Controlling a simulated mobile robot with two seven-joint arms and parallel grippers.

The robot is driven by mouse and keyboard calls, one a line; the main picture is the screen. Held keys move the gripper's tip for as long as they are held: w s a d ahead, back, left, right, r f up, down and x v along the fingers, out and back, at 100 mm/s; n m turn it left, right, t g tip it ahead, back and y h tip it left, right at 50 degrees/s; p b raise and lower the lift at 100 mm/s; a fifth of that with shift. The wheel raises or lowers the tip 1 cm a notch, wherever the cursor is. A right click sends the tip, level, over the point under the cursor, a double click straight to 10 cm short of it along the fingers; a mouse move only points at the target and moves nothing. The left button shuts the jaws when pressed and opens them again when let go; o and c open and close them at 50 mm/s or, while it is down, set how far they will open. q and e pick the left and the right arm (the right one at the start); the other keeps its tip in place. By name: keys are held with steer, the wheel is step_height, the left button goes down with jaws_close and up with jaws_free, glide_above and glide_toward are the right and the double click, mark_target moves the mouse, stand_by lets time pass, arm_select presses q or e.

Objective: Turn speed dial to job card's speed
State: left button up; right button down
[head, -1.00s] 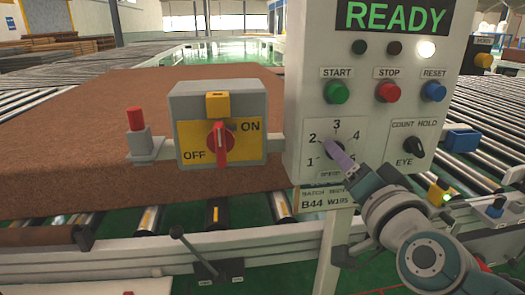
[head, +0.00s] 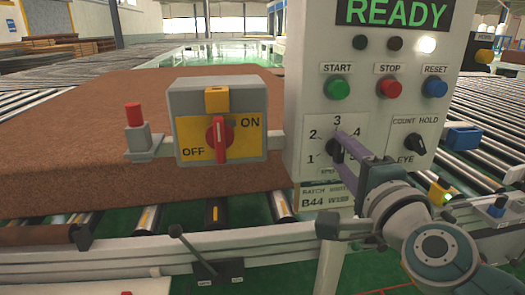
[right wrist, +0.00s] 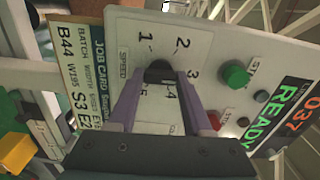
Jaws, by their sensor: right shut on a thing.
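The speed dial (head: 334,150) is a dark knob on the white control panel (head: 302,95), with numbers around it. My right gripper (head: 342,146) comes from the lower right and is shut on the knob. In the right wrist view the dark knob (right wrist: 159,70) sits between the two purple fingertips (right wrist: 160,78). The fingers partly hide the knob, and I cannot tell which number its pointer marks. The job card (right wrist: 82,85) beside the dial shows B44, W195, S3 and E2; in the head view the card (head: 314,197) is partly covered. My left gripper is out of view.
START (head: 337,88), STOP (head: 389,88) and RESET (head: 434,88) buttons sit above the dial. The COUNT/HOLD/EYE knob (head: 415,144) is to its right. A red ON/OFF switch (head: 219,137) stands left. The display (head: 392,12) reads READY.

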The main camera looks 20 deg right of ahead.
steer(key=shift+m, duration=0.3)
steer(key=shift+c, duration=1.6)
jaws_free()
steer(key=v, duration=1)
steer(key=shift+w+a, duration=0.1)
steer(key=shift+a, duration=0.05)
